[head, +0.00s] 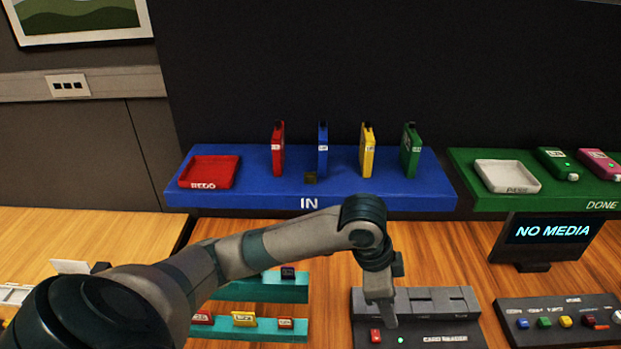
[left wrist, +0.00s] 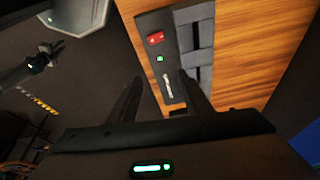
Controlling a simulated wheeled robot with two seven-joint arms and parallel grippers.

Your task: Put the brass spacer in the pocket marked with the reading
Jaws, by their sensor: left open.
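My left gripper (head: 382,312) is over the front of the grey card reader (head: 436,298). In the left wrist view its two fingers stand apart and empty (left wrist: 161,88), with the card reader (left wrist: 155,20) beyond them. I see no pocket with a readable mark. The screen (head: 548,231) reads NO MEDIA. A dark arm-like shape (left wrist: 28,68) at the left of the wrist view may be my right arm; its gripper is unclear.
Red, blue, yellow and green upright cartridges (head: 367,150) stand on the IN shelf beside a red REDO tray (head: 209,171). The green DONE shelf (head: 470,182) holds a pale tray (head: 507,175). A teal rack (head: 255,291) and a button panel (head: 560,317) flank the reader.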

